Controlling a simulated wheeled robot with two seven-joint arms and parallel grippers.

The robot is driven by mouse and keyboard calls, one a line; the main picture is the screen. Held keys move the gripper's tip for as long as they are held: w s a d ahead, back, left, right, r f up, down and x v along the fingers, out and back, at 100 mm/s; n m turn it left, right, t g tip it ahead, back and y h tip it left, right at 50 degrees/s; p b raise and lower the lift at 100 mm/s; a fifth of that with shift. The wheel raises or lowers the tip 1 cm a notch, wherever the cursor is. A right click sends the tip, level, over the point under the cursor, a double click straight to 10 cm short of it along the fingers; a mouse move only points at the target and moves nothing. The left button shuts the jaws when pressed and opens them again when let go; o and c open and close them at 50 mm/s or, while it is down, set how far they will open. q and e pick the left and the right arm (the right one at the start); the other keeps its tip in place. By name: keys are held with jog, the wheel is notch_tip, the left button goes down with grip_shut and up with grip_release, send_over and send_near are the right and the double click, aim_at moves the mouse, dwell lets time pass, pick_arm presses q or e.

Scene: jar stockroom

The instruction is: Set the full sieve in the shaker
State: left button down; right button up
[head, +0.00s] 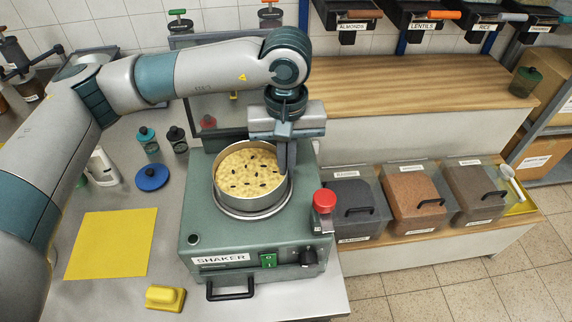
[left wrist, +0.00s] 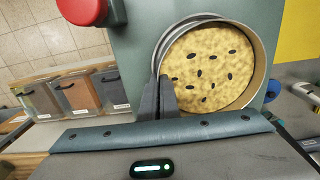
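The full sieve (head: 230,203) is a round metal pan filled with pale yellow grains and scattered dark bits. It is level at the round metal seat on top of the green shaker (head: 215,240); I cannot tell whether it rests fully there. My left gripper (head: 285,165) points down at the sieve's right rim. In the left wrist view the fingers (left wrist: 160,98) are close together on the rim wall of the sieve (left wrist: 262,75), one inside and one outside. The fingers hide that bit of rim. My right gripper is not in view.
The shaker has a red knob (head: 324,201), a green switch (head: 268,260) and a front handle (head: 230,288). A yellow mat (head: 112,243), a yellow block (head: 165,298), a blue lid (head: 152,177) and small bottles are left of it. Lidded bins (head: 415,198) stand right.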

pick_arm(q)
jog(key=shift+f+b, duration=0.5)
jog(key=shift+b, duration=0.25)
dwell(0.8)
jog(key=shift+a+f+b, duration=0.2)
jog(key=shift+f+b, duration=0.05)
jog(key=shift+b, duration=0.1)
jog(key=c, duration=2.3)
grip_release()
jog(key=shift+s+f, duration=0.1)
jog(key=shift+a, duration=0.1)
jog(key=shift+f, duration=0.15)
jog(key=shift+a, duration=0.1)
jog(key=shift+d+r, duration=0.2)
jog(key=shift+r, duration=1.5)
jog(key=shift+d+r+p, duration=0.15)
jog(key=shift+r+p, duration=0.15)
jog(key=shift+r, duration=0.45)
jog(key=shift+d+r+p, duration=0.1)
jog(key=shift+r+p, duration=0.15)
jog(key=shift+r, duration=0.5)
jog(key=shift+r+p, duration=0.6)
jog(key=shift+r, duration=2)
